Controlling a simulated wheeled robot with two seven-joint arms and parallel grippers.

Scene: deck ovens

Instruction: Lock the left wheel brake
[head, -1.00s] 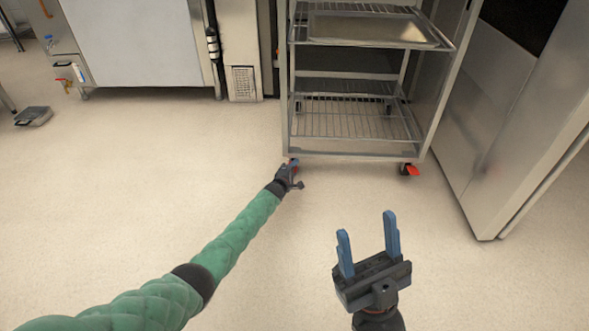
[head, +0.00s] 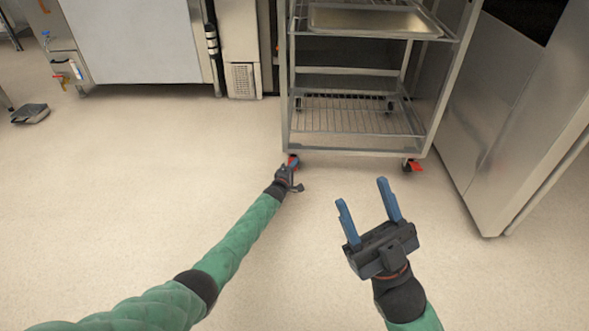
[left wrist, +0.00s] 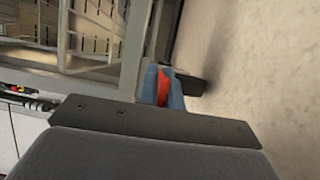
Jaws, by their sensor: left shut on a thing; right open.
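The left wheel brake is a small red pedal (left wrist: 164,88) at the front left foot of the wheeled rack (head: 352,152). My left gripper (left wrist: 162,86) is shut on it, with a blue finger on each side of the red part in the left wrist view. In the head view my left gripper (head: 290,166) sits at the rack's front left corner and hides most of that wheel. My right gripper (head: 368,214) is open and empty above the floor, in front of the rack. Whether the pedal is up or down cannot be told.
Another red brake pedal (head: 414,167) shows at the rack's front right wheel. A tray (head: 375,20) rests on an upper shelf. A steel cabinet (head: 500,120) stands close on the right. A grey scale-like object (head: 30,114) lies on the floor at far left. The front floor is clear.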

